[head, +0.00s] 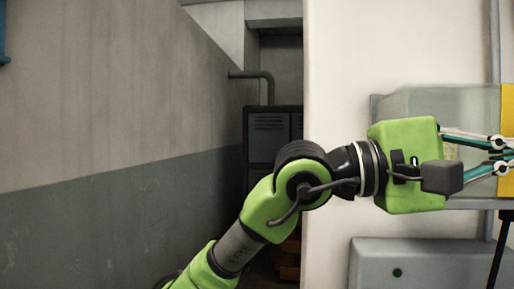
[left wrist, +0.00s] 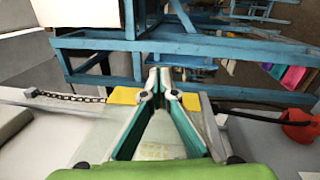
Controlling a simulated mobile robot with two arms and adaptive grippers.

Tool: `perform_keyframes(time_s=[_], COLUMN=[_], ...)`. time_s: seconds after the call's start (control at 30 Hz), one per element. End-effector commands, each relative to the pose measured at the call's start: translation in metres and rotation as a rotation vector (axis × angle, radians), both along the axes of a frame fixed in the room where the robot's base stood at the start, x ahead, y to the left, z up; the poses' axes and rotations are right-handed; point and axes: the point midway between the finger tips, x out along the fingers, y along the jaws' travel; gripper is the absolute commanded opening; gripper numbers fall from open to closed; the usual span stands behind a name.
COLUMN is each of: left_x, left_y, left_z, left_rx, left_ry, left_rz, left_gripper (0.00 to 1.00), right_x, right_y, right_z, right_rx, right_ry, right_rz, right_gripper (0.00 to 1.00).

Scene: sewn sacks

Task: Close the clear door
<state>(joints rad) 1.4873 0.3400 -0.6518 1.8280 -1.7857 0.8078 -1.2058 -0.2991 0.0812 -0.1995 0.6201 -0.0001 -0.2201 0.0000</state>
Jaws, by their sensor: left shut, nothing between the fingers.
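A pale, see-through greenish panel (head: 455,102), which looks like the clear door, stands at the right of the head view. A yellow strip (head: 507,105) runs along its right side, and the frame cuts it off. My left gripper (head: 503,156) points right across the panel, its tips close to the yellow strip; I cannot tell whether they touch. In the left wrist view the gripper (left wrist: 161,80) has its fingertips together with nothing between them. Yellow pieces (left wrist: 124,96) show on both sides of the tips. The door's hinge and opening are not clear. My right gripper is out of view.
A grey box (head: 425,265) sits below the panel, beside a pale wall (head: 335,70). Dark lockers (head: 270,130) stand farther back. The left wrist view shows a blue frame (left wrist: 220,45), a chain (left wrist: 70,97), a red object (left wrist: 298,124) and coloured bins (left wrist: 290,78).

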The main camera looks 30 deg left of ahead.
Motion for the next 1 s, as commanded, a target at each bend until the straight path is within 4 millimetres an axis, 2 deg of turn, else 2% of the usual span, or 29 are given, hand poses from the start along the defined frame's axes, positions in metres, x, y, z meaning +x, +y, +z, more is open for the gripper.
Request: perform_keyframes(time_s=[0.43,0.67,0.83,1.0], left_x=[0.006,0.005,0.000,-0.012], left_y=[-0.005,-0.002,0.018,0.053], left_z=[0.000,0.000,-0.002,-0.007], left_rx=[0.000,0.000,-0.001,0.000], left_ry=[0.001,0.001,0.000,0.000], left_rz=[0.016,0.016,0.019,0.021], left_gripper=[0.00,0.00,0.00,0.00], right_x=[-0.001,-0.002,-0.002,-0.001], right_y=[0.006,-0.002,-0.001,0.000], right_z=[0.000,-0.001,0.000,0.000], right_rx=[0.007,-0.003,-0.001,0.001], right_ry=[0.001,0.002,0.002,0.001], right_rz=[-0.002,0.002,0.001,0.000], right_gripper=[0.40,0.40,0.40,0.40])
